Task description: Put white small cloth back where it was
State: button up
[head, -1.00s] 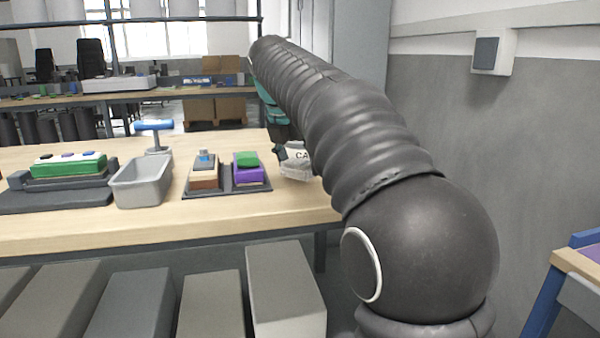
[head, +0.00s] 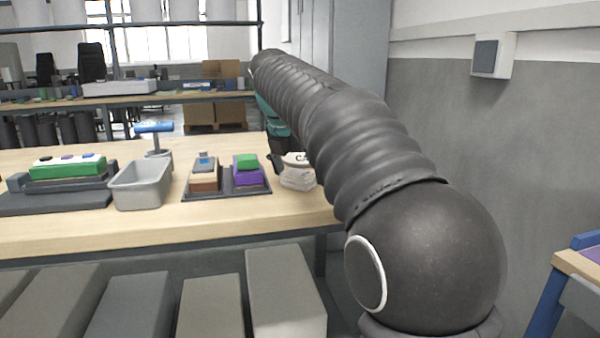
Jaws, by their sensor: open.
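I cannot pick out a white small cloth for certain. A whitish, partly see-through container (head: 298,177) with dark lettering near its top stands at the right of the wooden table (head: 240,211). My arm hides part of it. My gripper (head: 275,163) shows only as a dark tip below a teal part of my arm, just left of the container's top. The gripper is open, and no cloth shows in it. Most of the gripper is hidden behind my arm, and I cannot tell whether it touches the container.
A dark tray (head: 226,190) holds a brown block and a purple block with a green top. Left of it are a grey bin (head: 140,188), a blue-handled tool (head: 154,128) and a green block (head: 68,168) on a dark base. Grey boxes (head: 285,290) stand below the table's front edge.

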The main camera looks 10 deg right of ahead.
jog(key=p+v, duration=0.3)
jog(key=v, duration=0.9)
jog(key=s+d+f+m+t+y, duration=0.2)
jog(key=s+d+f+m+y, duration=0.1)
jog(key=s+f+m, duration=2.4)
jog(key=shift+s+d+f, duration=0.15)
jog(key=shift+d+f, duration=0.05)
jog(key=shift+f, duration=0.35)
